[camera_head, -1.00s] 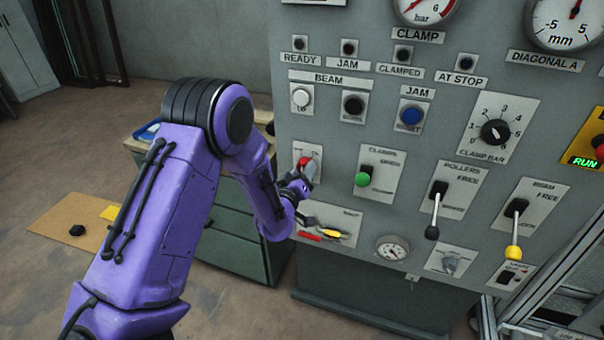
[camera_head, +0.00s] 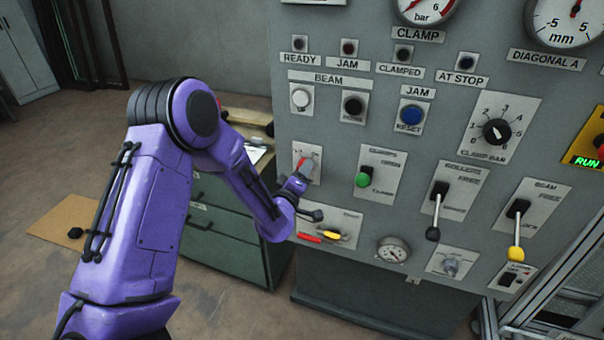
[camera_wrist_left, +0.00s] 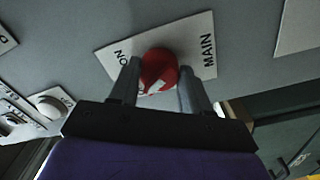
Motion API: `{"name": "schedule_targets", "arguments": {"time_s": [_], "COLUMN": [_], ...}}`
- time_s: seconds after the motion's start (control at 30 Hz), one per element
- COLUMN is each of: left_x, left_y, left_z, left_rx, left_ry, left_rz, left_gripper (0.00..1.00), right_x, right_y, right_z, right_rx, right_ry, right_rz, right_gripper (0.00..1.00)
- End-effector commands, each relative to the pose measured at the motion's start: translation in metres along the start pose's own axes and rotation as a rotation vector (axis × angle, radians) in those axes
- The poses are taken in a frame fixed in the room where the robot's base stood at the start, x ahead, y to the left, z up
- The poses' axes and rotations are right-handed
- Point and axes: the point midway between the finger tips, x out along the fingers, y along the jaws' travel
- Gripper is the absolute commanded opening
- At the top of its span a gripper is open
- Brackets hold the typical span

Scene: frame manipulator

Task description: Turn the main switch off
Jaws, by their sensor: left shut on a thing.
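The main switch is a red knob (camera_wrist_left: 158,72) on a white plate (camera_wrist_left: 202,42) marked MAIN and ON in the left wrist view. In the head view the red knob (camera_head: 304,163) shows at the lower left of the grey panel. My left gripper (camera_wrist_left: 157,88) is shut on the knob, one finger on each side of it. In the head view my left gripper (camera_head: 300,178) reaches the switch from the left and partly covers it. The far side of the knob is hidden. My right gripper is not in view.
The grey panel (camera_head: 335,120) carries several buttons, a green-knobbed lever (camera_head: 362,180) right of the switch, and a yellow-tipped handle (camera_head: 331,236) below it. A green drawer cabinet (camera_head: 222,225) stands behind my left arm. Open floor lies at the left.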

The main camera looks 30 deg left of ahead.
Motion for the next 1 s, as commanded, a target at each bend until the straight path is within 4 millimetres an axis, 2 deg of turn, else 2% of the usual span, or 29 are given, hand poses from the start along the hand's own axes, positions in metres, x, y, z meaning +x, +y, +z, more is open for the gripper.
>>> {"name": "schedule_targets", "arguments": {"time_s": [0.27,0.3,0.33,0.37,0.6,0.7,0.77,1.0], "left_x": [-0.001,-0.001,-0.001,-0.001,0.0,-0.007,-0.016,-0.073], "left_y": [0.0,0.0,0.0,0.0,0.0,-0.001,-0.002,-0.003], "left_z": [0.002,0.002,0.002,0.001,0.001,0.001,0.002,0.003], "left_rx": [0.001,0.001,0.001,0.001,0.001,0.001,0.002,0.002], "left_ry": [-0.004,-0.004,-0.004,-0.004,-0.001,-0.002,-0.003,-0.004], "left_rz": [-0.001,-0.001,-0.001,-0.001,0.0,0.0,-0.001,0.0], "left_gripper": [0.17,0.6,0.7,0.72,0.72,0.72,0.72,0.72], "right_x": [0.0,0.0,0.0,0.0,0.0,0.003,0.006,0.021], "right_y": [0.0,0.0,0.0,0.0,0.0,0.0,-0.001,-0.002], "right_z": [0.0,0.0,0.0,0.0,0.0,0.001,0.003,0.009], "right_rx": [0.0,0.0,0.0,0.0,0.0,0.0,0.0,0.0], "right_ry": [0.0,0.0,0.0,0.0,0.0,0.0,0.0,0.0], "right_rz": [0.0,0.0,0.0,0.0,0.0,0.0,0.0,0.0], "right_gripper": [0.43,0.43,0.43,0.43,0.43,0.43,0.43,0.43]}}
